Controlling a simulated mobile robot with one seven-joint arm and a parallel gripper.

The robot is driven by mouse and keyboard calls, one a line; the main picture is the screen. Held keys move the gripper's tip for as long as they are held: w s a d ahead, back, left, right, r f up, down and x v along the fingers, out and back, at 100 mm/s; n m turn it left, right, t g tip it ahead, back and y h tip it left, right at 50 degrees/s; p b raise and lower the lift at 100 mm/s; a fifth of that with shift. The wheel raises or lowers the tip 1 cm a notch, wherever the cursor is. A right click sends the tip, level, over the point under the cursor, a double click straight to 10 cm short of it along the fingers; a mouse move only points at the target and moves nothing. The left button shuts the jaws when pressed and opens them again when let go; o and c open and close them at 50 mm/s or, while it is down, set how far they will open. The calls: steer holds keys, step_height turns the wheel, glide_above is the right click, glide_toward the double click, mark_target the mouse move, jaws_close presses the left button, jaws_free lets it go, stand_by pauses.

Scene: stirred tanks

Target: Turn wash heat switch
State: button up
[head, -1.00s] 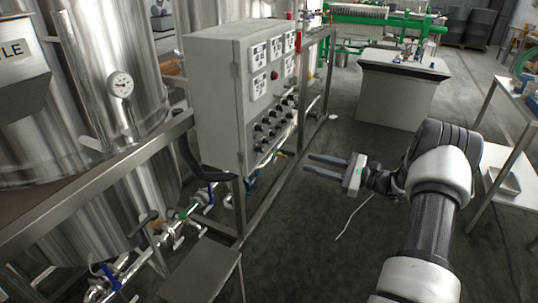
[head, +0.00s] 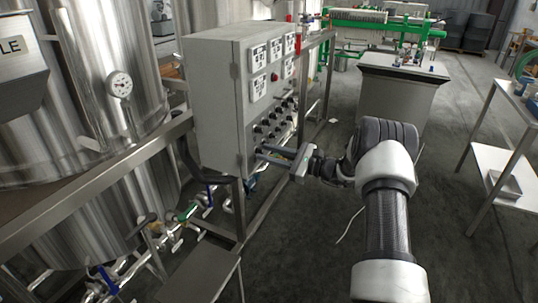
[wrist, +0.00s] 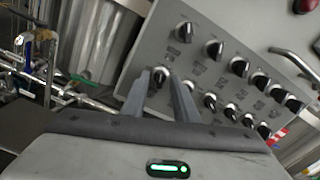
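The grey control panel (head: 238,107) has rows of black rotary switches (head: 270,124) on its lower front. In the wrist view several switches (wrist: 213,48) stand on the panel face, each by a small label too small to read, so I cannot tell which is the wash heat switch. My gripper (head: 261,154) is at the lower part of the panel front, pointing at it. In the wrist view its two fingers are apart, and one switch (wrist: 160,76) at the row's end shows between the fingertips. I cannot tell whether the fingers touch it.
Gauges (head: 259,57) and a red button (head: 275,77) sit above the switches. A metal frame rail (head: 262,206) and pipes with valves (head: 188,211) lie below and left. Steel tanks (head: 110,60) stand at left. The floor to the right of my arm is clear up to a white table.

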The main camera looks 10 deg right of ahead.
jaws_close()
steer(key=shift+f+b, duration=0.1)
steer(key=shift+b, duration=0.25)
steer(key=n+b, duration=0.3)
steer(key=b, duration=0.1)
steer(key=shift+f+n, duration=0.15)
steer(key=shift+n, duration=0.15)
steer(key=shift+n+b, duration=1.7)
steer(key=shift+n, duration=0.5)
steer(key=shift+r, duration=0.2)
jaws_free()
